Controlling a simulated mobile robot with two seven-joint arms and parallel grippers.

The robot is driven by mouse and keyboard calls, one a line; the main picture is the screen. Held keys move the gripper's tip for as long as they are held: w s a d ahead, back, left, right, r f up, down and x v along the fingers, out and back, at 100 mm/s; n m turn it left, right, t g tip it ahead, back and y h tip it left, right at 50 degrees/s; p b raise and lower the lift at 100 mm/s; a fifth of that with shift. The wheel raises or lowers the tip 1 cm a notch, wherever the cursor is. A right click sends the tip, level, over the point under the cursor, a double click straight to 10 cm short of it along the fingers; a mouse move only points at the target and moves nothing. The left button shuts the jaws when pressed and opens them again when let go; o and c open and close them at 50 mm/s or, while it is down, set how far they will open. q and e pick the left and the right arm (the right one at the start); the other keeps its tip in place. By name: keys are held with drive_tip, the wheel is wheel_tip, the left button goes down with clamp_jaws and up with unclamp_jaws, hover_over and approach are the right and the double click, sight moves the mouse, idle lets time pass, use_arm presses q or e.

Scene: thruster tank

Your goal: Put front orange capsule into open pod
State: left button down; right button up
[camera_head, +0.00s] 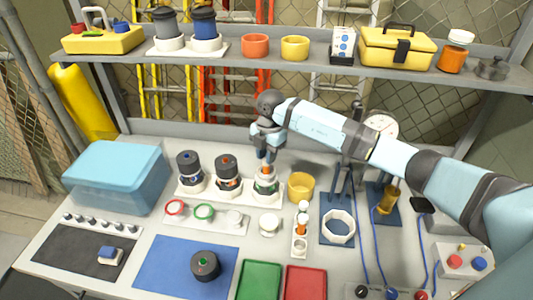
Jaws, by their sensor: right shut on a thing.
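My right gripper (268,150) points down over the rightmost of three pods on the white rack. The other two pods, the left one (190,172) and the middle one (228,174), have dark tops. My left gripper is not in view.
A yellow cup (300,186) stands just right of the pod. A white octagonal ring (338,227) lies further right. A ring tray (205,217) and a white knob (269,223) are in front. A blue bin (115,175) is at the left, and a loaded shelf (220,60) runs behind.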

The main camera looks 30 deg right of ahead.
drive_tip(key=shift+f, duration=0.55)
drive_tip(key=o, duration=0.8)
drive_tip(key=shift+r, duration=0.3)
drive_tip(key=r, duration=0.4)
drive_tip(key=d+r+b, duration=0.1)
drive_tip(key=r, duration=0.3)
drive_tip(key=r+b, duration=0.1)
drive_tip(key=r, duration=0.4)
drive_tip(key=shift+w+d+r, duration=0.1)
drive_tip(key=shift+w+d, duration=0.15)
drive_tip(key=shift+w, duration=0.05)
